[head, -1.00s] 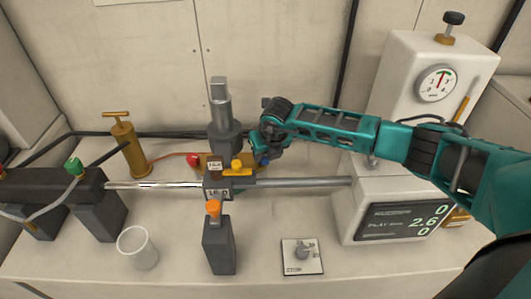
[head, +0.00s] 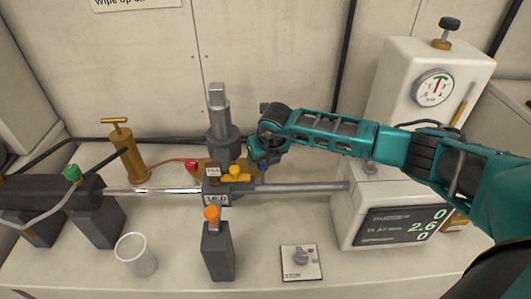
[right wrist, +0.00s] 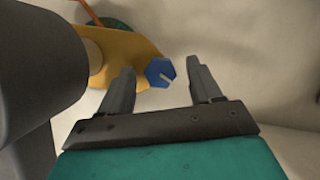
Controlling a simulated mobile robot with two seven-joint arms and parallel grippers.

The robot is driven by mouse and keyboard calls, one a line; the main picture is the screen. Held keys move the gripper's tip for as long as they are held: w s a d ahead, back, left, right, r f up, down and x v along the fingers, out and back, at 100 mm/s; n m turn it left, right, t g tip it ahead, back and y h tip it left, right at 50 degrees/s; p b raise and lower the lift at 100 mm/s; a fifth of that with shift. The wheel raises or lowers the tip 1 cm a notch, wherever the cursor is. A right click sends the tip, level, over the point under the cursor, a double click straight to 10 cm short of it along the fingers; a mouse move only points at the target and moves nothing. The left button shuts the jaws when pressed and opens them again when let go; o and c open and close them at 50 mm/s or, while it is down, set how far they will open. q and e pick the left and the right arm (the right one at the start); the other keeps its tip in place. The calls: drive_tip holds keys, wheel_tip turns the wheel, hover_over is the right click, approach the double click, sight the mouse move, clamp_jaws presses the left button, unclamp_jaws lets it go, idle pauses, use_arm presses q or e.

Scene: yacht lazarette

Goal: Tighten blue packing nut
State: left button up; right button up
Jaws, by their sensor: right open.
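The blue packing nut (right wrist: 160,72) is a small blue hexagonal piece with a pale slot, at the end of a yellow-brass body (right wrist: 125,55) in the right wrist view. In the head view the blue nut (head: 263,165) shows small beside my right gripper (head: 262,152). My right gripper is open; in the right wrist view its two dark fingers (right wrist: 160,90) point toward the nut, which lies ahead of and between their tips, nearer the left one. I see no contact. My left gripper is not in view.
A grey post (head: 220,120) stands close to the nut. A horizontal metal shaft (head: 290,188) runs in front. A white gauge housing (head: 400,70) and display (head: 400,226) are at right.

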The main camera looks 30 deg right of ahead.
drive_tip(key=v, duration=1.2)
drive_tip(key=shift+s+r, duration=0.2)
drive_tip(key=shift+r, duration=0.15)
drive_tip(key=shift+a, duration=0.1)
